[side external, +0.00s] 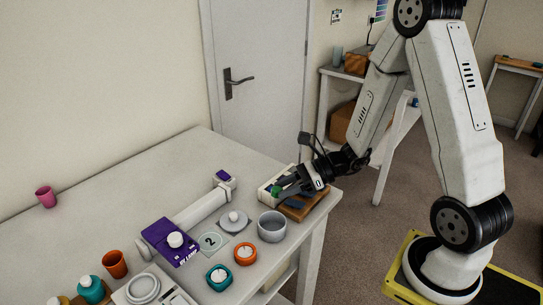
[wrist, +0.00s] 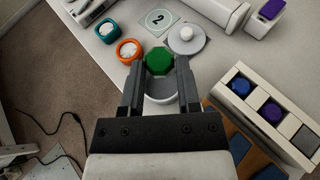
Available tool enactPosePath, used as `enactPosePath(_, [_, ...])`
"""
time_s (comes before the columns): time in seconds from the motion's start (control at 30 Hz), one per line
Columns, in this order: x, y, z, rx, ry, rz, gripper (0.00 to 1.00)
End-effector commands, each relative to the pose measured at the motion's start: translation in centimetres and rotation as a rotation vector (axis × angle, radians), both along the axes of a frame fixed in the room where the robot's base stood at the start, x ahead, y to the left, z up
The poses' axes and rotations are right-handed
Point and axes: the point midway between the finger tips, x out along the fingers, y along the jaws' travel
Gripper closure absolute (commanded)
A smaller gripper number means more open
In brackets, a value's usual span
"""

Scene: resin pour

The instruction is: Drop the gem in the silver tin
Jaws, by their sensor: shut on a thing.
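My gripper (side external: 287,188) is shut on a green faceted gem, held between the fingertips. The green gem (wrist: 159,61) shows clearly in the wrist view and as a small green spot (side external: 276,190) in the side view. The silver tin (side external: 272,227) is an open, round grey cup near the table's front edge. In the wrist view the tin (wrist: 160,97) lies below the fingers (wrist: 159,66), partly hidden by them and the gem. In the side view the gem appears above and behind the tin, outside it.
A white box (wrist: 262,105) holds a blue and a purple gem beside a grey square. A brown slotted board (wrist: 238,150) adjoins it. A grey disc with a white knob (side external: 234,217), orange (side external: 245,254) and teal (side external: 219,277) round pots stand near the tin.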

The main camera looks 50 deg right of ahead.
Motion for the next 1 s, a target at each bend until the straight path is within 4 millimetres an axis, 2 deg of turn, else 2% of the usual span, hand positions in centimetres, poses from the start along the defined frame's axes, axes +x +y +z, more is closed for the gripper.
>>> enactPosePath(0.3, [0.0, 0.0, -2.1, 0.001, 0.001, -0.001, 1.00])
enactPosePath(0.7, [0.0, 0.0, -2.4, -0.001, -0.001, 0.000, 1.00])
enactPosePath(0.73, [0.0, 0.0, -2.4, -0.001, -0.001, 0.000, 0.49])
enactPosePath(0.83, [0.0, 0.0, -2.4, -0.001, -0.001, 0.000, 0.17])
enactPosePath(1.0, [0.0, 0.0, -2.4, -0.001, -0.001, 0.000, 0.17])
